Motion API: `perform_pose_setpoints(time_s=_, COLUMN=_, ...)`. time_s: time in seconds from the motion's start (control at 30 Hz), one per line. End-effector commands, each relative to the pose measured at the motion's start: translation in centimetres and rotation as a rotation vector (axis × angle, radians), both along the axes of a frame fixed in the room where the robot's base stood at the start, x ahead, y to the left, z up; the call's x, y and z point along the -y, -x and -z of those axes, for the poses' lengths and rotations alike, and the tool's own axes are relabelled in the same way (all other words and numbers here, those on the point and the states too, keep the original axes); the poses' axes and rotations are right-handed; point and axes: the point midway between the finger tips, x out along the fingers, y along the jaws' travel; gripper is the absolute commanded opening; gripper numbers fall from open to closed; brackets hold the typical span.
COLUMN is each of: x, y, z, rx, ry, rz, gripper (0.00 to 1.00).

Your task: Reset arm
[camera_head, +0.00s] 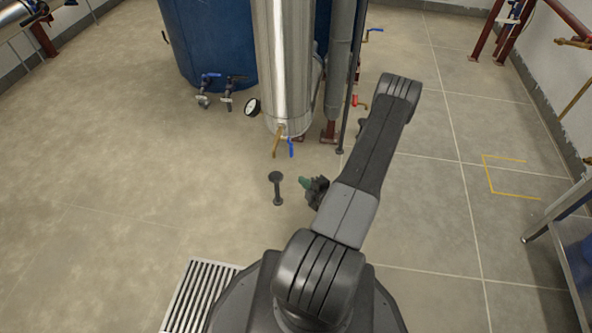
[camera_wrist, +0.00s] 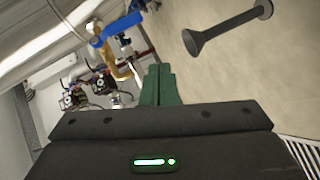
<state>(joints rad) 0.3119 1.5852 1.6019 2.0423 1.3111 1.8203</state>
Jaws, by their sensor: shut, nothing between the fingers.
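My gripper (camera_head: 305,183) hangs in front of the silver vertical cylinder, left of my forearm in the head view. In the wrist view its green fingers (camera_wrist: 160,85) are together with nothing between them. My arm reaches up and out from my base, and its upper part hides some of the floor and pipework behind it.
A silver cylinder (camera_head: 283,65) with a blue-handled valve (camera_head: 291,148) stands ahead, beside a blue tank (camera_head: 208,45). A dark post with flanged ends (camera_head: 277,189) is just left of my gripper. A floor grate (camera_head: 198,293) lies front left. Open floor spreads left and right.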

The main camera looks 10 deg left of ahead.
Motion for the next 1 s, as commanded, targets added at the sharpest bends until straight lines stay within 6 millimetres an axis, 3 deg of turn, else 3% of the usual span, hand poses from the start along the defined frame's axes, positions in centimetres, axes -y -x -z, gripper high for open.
perform_pose_setpoints(time_s=0.2, x=1.4, y=1.5, z=0.0, rx=-0.001, ry=0.000, rz=0.001, gripper=0.00)
perform_pose_setpoints(time_s=0.63, x=1.6, y=1.8, z=0.1, rx=0.001, ry=0.000, rz=-0.001, gripper=0.00)
perform_pose_setpoints(time_s=0.83, x=0.8, y=0.9, z=0.2, rx=0.001, ry=0.001, rz=-0.004, gripper=0.00)
perform_pose_setpoints(time_s=1.0, x=-0.9, y=-0.9, z=0.2, rx=0.003, ry=0.001, rz=-0.005, gripper=0.00)
